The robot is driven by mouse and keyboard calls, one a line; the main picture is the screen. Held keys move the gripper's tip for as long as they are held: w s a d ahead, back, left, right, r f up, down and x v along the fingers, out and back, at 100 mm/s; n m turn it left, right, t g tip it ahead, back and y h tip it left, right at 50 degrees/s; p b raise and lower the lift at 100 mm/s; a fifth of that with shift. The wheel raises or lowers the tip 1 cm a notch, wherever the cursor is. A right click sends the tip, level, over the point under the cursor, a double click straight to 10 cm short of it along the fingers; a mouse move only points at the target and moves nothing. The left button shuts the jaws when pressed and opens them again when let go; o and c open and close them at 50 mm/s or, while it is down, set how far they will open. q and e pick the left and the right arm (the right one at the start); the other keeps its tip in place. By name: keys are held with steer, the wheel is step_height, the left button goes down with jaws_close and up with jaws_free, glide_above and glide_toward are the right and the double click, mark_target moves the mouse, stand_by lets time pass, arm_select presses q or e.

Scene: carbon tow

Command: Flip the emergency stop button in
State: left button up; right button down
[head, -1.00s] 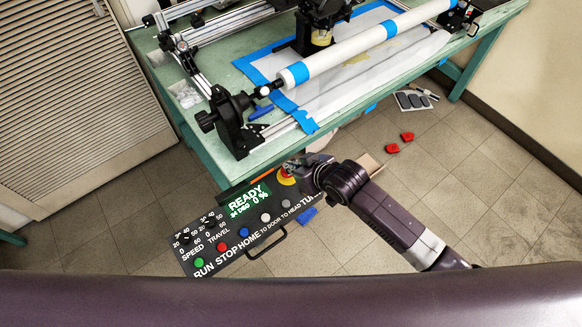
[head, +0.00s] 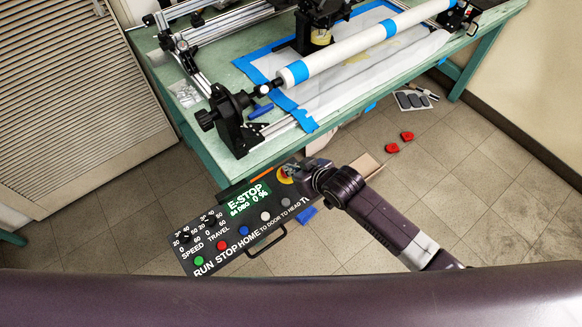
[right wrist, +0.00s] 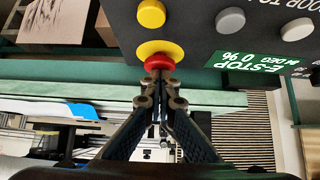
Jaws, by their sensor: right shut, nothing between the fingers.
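The emergency stop button (right wrist: 160,62) is a red knob on a yellow disc on the black control panel (right wrist: 200,40). In the right wrist view my right gripper (right wrist: 160,76) has its fingertips together and empty, right at the red knob and seemingly touching it. In the head view the right gripper (head: 296,171) covers most of the button, and only some of the yellow disc (head: 285,180) shows. The panel's green display (head: 249,198) reads "E-STOP" and "0 %". My left gripper is not in view.
The panel also carries green, red, blue, white and grey buttons, two dials and a black handle (head: 268,243). It stands at the front edge of the green table (head: 215,165), which holds a white tube (head: 345,50). Two red pieces (head: 399,142) lie on the floor.

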steer(key=shift+s+d+f, duration=0.15)
steer(key=shift+s+f, duration=0.25)
steer(key=shift+f, duration=0.3)
steer(key=shift+r+p, duration=0.4)
steer(key=shift+p, duration=0.05)
steer(key=r+p, duration=0.2)
steer(key=r, duration=0.1)
steer(key=r+p, duration=0.2)
steer(key=shift+w, duration=0.3)
steer(key=shift+s+d+r+b, duration=0.1)
steer(key=shift+s+b, duration=0.25)
steer(key=shift+s, duration=0.1)
steer(key=v, duration=0.8)
steer(key=shift+d+r+b, duration=0.15)
steer(key=shift+r+b, duration=0.25)
